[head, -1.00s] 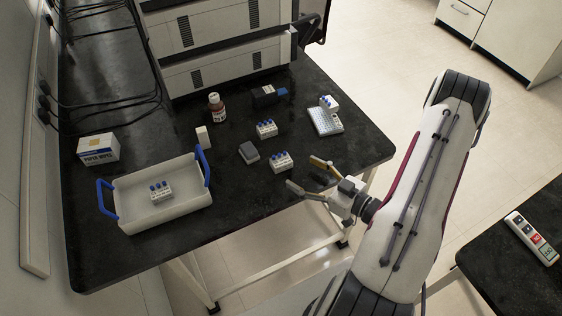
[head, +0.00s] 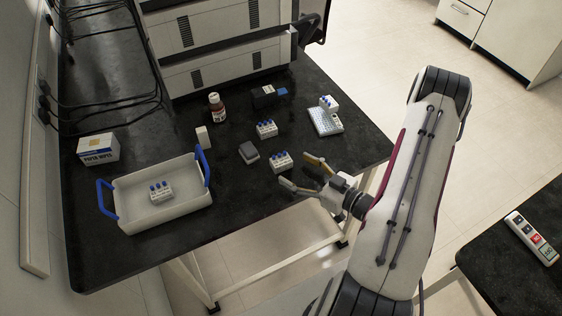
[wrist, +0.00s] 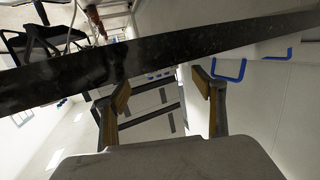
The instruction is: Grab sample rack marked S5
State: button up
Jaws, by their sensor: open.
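Several small white sample racks with blue-capped vials show in the head view; their markings are too small to read, so I cannot tell which is S5. One rack (head: 280,161) stands near the table's front edge, one (head: 266,128) farther back, one (head: 328,102) on a well plate, and one (head: 161,191) in the tray. My gripper (head: 298,172) is open and empty, its fingers just front-right of the nearest rack, apart from it or nearly so. In the wrist view my gripper (wrist: 158,80) is spread toward the dark table edge, with small blue caps (wrist: 158,75) between the fingers.
A white tray (head: 190,209) with blue handles stands at left. A grey block (head: 249,152) lies beside the nearest rack. A brown bottle (head: 217,108), a white box (head: 203,137), the well plate (head: 324,122) and a dark-blue item (head: 268,96) stand farther back. The black table (head: 240,215) is clear in front.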

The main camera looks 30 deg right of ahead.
aim_at(287, 166)
dwell(0.3)
jog(key=shift+w+a+f, duration=0.3)
jog(key=shift+w+f, duration=0.05)
jog(key=shift+w, duration=0.3)
jog(key=shift+w+a+f, duration=0.25)
jog(key=shift+w+f, duration=0.05)
jog(key=shift+w, duration=0.3)
jog(key=shift+x, duration=1.15)
jog(key=shift+d, duration=0.1)
jog(key=c, duration=1.2)
